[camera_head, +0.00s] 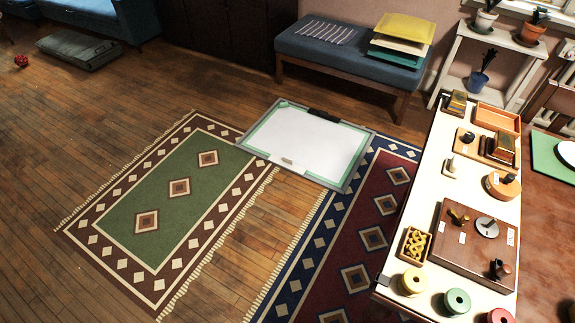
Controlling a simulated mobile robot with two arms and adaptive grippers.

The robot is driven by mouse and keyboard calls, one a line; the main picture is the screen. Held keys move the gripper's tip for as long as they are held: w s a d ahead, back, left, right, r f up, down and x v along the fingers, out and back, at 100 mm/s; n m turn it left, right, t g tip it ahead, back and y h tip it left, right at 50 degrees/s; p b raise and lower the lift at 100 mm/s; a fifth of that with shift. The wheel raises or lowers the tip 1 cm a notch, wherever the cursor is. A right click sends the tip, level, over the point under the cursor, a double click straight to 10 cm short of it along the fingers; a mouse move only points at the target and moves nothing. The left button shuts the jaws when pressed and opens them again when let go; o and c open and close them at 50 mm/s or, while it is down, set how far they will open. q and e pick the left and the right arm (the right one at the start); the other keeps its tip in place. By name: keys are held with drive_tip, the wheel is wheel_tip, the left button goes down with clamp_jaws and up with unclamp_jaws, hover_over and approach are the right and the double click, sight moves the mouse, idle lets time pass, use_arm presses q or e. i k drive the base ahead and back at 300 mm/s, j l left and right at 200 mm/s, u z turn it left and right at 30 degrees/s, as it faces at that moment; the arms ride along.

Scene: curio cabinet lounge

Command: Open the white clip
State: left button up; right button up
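A large flat board (350,184) with a grey rim lies on the floor across the edges of two rugs. It holds a white sheet (315,142) with a green border. A dark clip (324,115) sits at the board's far edge. A small pale piece (287,161) lies near the sheet's near edge; it is too small to tell whether it is the white clip or whether it is open. Neither of my grippers is in view.
A long white-topped table (435,160) at the right bears wooden trays, spools and small fittings. A blue bench (340,62) with cushions stands behind the board. A green rug (180,235) and a dark red rug (335,255) cover the floor; bare floor lies left.

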sight(286, 163)
drive_tip(key=i+j+u, duration=0.1)
drive_tip(key=j, duration=0.2)
drive_tip(key=i+j+u, duration=0.1)
drive_tip(key=j, duration=0.25)
drive_tip(key=i+j+u, duration=0.1)
drive_tip(key=i+j, duration=0.15)
drive_tip(key=i+l+u, duration=0.1)
drive_tip(key=i+u, duration=0.15)
drive_tip(key=i+l+u, duration=0.25)
drive_tip(key=i, duration=0.25)
drive_tip(key=i+l+u, duration=0.2)
drive_tip(key=i, duration=0.15)
